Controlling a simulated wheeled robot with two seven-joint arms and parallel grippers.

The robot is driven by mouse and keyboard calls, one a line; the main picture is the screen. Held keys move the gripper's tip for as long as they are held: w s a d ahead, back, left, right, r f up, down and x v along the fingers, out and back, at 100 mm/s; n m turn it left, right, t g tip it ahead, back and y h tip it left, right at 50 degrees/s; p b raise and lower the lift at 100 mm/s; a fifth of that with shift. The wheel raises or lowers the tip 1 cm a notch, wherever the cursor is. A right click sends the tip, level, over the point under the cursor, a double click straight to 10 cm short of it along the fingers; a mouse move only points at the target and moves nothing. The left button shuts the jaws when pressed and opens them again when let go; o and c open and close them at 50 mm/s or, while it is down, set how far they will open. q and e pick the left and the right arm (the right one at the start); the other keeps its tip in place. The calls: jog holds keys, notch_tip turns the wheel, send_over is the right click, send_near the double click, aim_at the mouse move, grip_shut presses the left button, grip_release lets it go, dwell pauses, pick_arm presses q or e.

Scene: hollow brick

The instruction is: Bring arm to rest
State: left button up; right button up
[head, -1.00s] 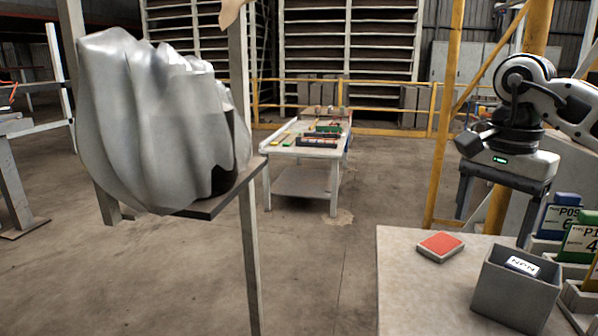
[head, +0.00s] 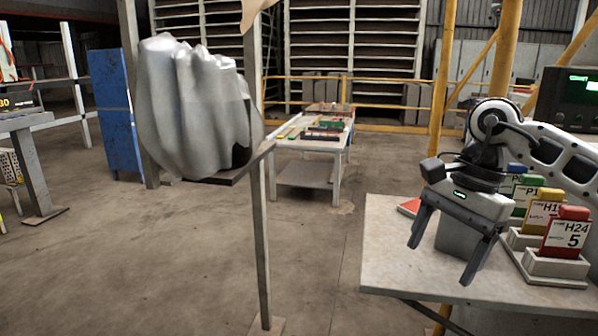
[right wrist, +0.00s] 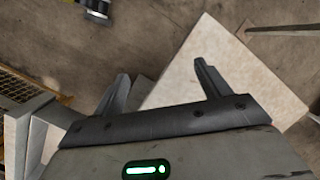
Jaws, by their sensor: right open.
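My right gripper (head: 445,250) is open and empty in the head view. My left gripper does not show in the head view.
Upright labelled cards in holders (head: 568,235) stand at the table's right. A red-topped block (head: 409,206) is partly hidden by my right arm. A shiny grey bag-like shape (head: 195,110) rests on a stand at left. Open floor lies between.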

jog(key=s+a+f+m+y, duration=0.1)
jog(key=s+a+m+y, duration=0.2)
jog(key=a+m+y, duration=0.4)
jog(key=s+a+f+m+t+y, duration=0.1)
jog(key=s+a+m+y, duration=0.3)
jog(key=a, duration=0.5)
jog(key=s+a+f+m+y, duration=0.1)
jog(key=a+m+y, duration=0.4)
jog(key=a+y, duration=0.25)
jog(key=w+d+f+m+t+h, duration=0.1)
jog(key=d+f+m+t+h, duration=0.25)
jog(key=m+t, duration=0.45)
jog(key=d+f+m+t+h, duration=0.2)
jog(key=f+m+t+h, duration=0.15)
jog(key=m, duration=0.85)
jog(key=w+d+f+m+t+h, duration=0.1)
jog(key=d+f+m+t+h, duration=0.3)
jog(key=m, duration=0.5)
jog(key=s+d+f+m+g+h, duration=0.2)
jog(key=s+f+m, duration=0.4)
jog(key=f, duration=0.3)
jog(key=s+d+f+m+g+h, duration=0.3)
jog(key=s+d+f+m+h, duration=0.1)
jog(key=s+f+m+h, duration=0.1)
notch_tip(320, 180, down, 4)
jog(key=shift+s+d+r+m, duration=0.1)
jog(key=shift+s+d+m, duration=0.3)
jog(key=shift+s+m, duration=0.55)
